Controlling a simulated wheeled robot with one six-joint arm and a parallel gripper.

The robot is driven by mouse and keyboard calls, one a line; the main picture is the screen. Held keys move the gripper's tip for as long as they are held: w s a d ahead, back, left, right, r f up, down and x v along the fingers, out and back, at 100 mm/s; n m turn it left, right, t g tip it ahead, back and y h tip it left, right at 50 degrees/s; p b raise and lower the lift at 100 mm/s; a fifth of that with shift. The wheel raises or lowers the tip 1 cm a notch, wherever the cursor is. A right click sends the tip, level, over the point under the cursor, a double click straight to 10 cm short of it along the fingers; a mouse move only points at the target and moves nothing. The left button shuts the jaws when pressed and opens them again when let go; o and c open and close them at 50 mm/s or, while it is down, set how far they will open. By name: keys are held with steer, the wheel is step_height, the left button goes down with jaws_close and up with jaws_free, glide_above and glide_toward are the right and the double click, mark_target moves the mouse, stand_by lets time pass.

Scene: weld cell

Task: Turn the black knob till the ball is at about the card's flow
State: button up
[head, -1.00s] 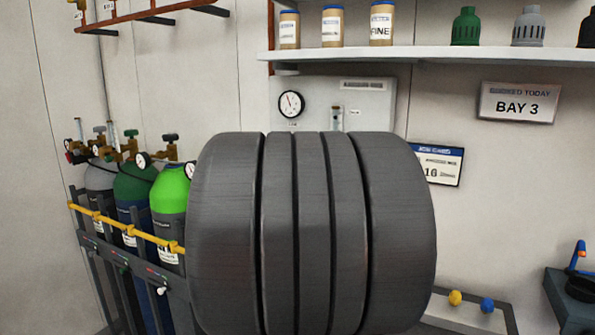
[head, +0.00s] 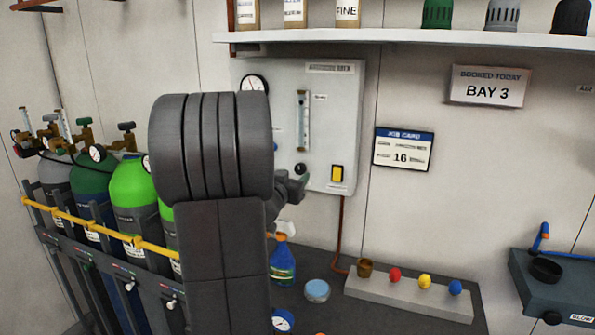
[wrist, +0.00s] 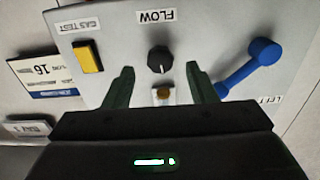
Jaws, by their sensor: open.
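The black knob (wrist: 160,59) sits on the pale panel under the FLOW label, which appears upside down in the wrist view. Its white mark is visible. My gripper (wrist: 160,68) is open, with one finger on either side of the knob and a gap on both sides. In the head view my gripper (head: 291,186) is at the lower part of the panel (head: 345,110), partly behind my arm. The flow tube (head: 302,120) stands above the knob; I cannot make out the ball in it. The job card (head: 403,148) reads 16.
A yellow GAS TEST switch (wrist: 88,56) and a blue lever (wrist: 250,66) flank the knob on the panel. Gas cylinders (head: 133,190) stand at the left. A spray bottle (head: 282,262) and a bench with coloured knobs are below. A shelf (head: 430,40) is above.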

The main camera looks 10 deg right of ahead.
mark_target(299, 171)
steer(key=shift+x, duration=2.1)
steer(key=c, duration=0.9)
